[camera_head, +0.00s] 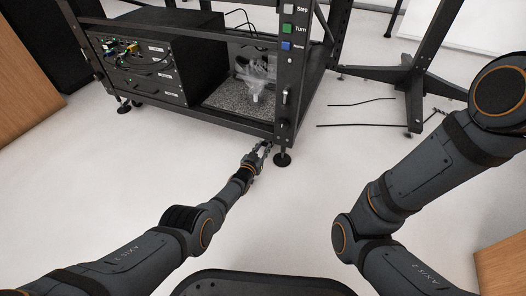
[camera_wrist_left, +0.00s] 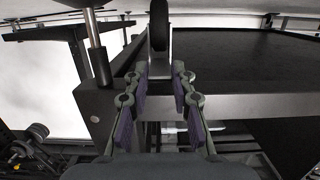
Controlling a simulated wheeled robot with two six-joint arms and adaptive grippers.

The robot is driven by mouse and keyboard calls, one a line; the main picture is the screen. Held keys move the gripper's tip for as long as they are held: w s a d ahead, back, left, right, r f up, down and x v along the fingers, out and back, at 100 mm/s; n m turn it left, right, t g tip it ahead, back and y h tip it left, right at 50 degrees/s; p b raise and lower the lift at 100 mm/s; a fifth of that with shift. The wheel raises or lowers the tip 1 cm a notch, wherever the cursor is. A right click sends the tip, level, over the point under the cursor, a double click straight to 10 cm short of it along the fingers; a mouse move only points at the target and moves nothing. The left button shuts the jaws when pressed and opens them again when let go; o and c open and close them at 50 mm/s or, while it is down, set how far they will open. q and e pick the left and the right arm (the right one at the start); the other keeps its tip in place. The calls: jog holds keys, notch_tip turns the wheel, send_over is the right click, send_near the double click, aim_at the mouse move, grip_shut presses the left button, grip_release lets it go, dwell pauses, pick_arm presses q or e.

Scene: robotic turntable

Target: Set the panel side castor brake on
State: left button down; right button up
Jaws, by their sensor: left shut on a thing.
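In the left wrist view, a castor (camera_wrist_left: 159,25) with a dark wheel and a pale metal fork hangs from the frame's underside, near a corner post. My left gripper (camera_wrist_left: 161,70) has its two fingertips on either side of the castor's fork and is shut on it. The brake lever itself cannot be made out between the fingers. In the head view, my left gripper (camera_head: 264,150) is low at the foot of the frame's front right post, below the button panel (camera_head: 287,28). My right arm shows at the right, but its gripper is out of the picture.
A levelling foot (camera_head: 282,159) stands just right of my left gripper; its silver rod (camera_wrist_left: 95,38) shows in the wrist view. The dark frame (camera_head: 200,112) carries a black equipment box (camera_head: 150,70). The front floor is clear.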

aim_at(263, 143)
pick_arm(q)
jog(key=c, duration=1.4)
grip_release()
jog(key=shift+r+p, duration=0.2)
jog(key=shift+p, duration=0.15)
notch_tip(263, 143, up, 3)
jog(key=g+p, duration=0.1)
jog(key=p, duration=0.2)
jog(key=g+p, duration=0.1)
jog(key=p, duration=0.2)
jog(key=shift+s+f+g+y, duration=0.1)
jog(key=shift+f+g+y, duration=0.1)
jog(key=shift+g+y, duration=0.2)
jog(key=s+a+r+g+y+p, duration=0.1)
jog(key=s+a+p, duration=0.3)
jog(key=s+p, duration=0.5)
jog(key=s+a+r+n+g+y+p, duration=0.1)
jog(key=s+a+r+p, duration=0.3)
jog(key=s+p, duration=0.6)
jog(key=s+a+r+n+g+y+p, duration=0.1)
jog(key=s+a+r+g+p, duration=0.1)
jog(key=s+a+p, duration=0.3)
jog(key=s+p, duration=0.4)
jog(key=p, duration=0.5)
jog(key=shift+s+r+g, duration=0.25)
jog(key=shift+g, duration=0.05)
